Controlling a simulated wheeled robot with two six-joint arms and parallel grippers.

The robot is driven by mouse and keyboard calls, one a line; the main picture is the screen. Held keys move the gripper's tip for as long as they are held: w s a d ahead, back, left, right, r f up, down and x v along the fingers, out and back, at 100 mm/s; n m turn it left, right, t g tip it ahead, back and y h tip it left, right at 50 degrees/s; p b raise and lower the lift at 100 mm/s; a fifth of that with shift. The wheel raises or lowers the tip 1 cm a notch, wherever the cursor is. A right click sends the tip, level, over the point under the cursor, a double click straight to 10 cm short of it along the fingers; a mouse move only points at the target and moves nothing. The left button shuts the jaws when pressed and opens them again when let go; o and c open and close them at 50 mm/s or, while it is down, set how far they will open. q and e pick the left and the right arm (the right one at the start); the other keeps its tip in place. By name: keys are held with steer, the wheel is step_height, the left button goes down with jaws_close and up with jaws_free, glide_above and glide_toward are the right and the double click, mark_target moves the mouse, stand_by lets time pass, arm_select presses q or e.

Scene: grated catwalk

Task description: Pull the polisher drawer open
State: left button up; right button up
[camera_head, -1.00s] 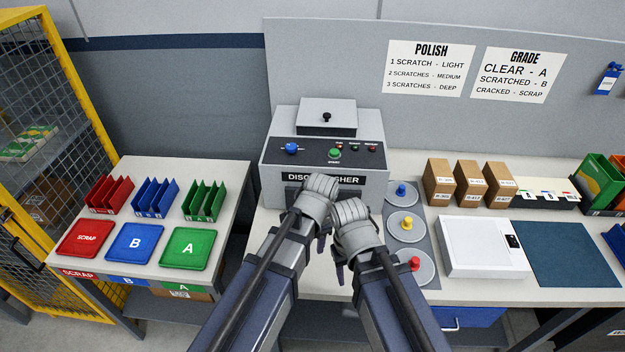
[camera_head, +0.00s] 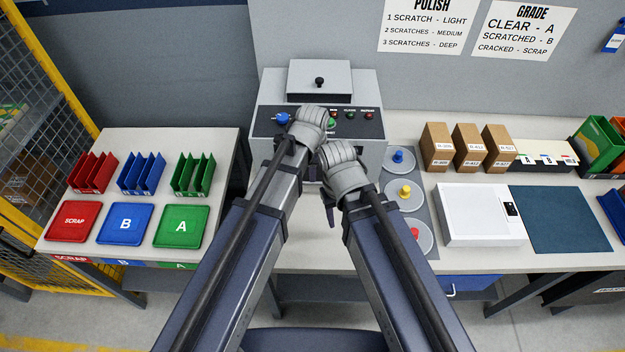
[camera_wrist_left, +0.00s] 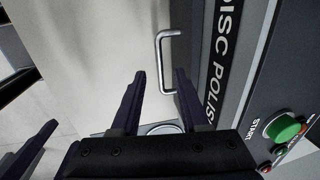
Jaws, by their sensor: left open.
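The disc polisher (camera_head: 368,148) is a grey box on the table, with a dark button panel and its front partly hidden by my arms. In the left wrist view its label (camera_wrist_left: 220,55) and a silver U-shaped drawer handle (camera_wrist_left: 158,58) show. The drawer looks shut. My left gripper (camera_wrist_left: 160,75) is open, with the handle between its two dark fingers in the picture; I cannot tell whether they touch it. In the head view my left wrist hides its fingers. My right gripper (camera_head: 330,212) is just right of it; its jaws are mostly hidden.
The green start button (camera_wrist_left: 282,128) is beside the label. Pegged grey discs (camera_head: 403,192) stand right of the polisher, near my right wrist. A white box (camera_head: 480,215) and brown cartons (camera_head: 467,150) are further right. Coloured trays (camera_head: 124,224) are on the left table.

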arm_select(q)
steer(key=f+b, duration=0.1)
steer(key=f, duration=0.1)
steer(key=f+b, duration=0.2)
steer(key=w+f+b, duration=0.1)
steer(key=f+b, duration=0.1)
arm_select(e)
step_height(320, 180, down, 6)
arm_select(q)
steer(key=shift+r, duration=0.1)
steer(key=shift+c, duration=0.4)
arm_select(e)
steer(key=shift+r, duration=0.1)
arm_select(q)
jaws_close()
stand_by(0.5)
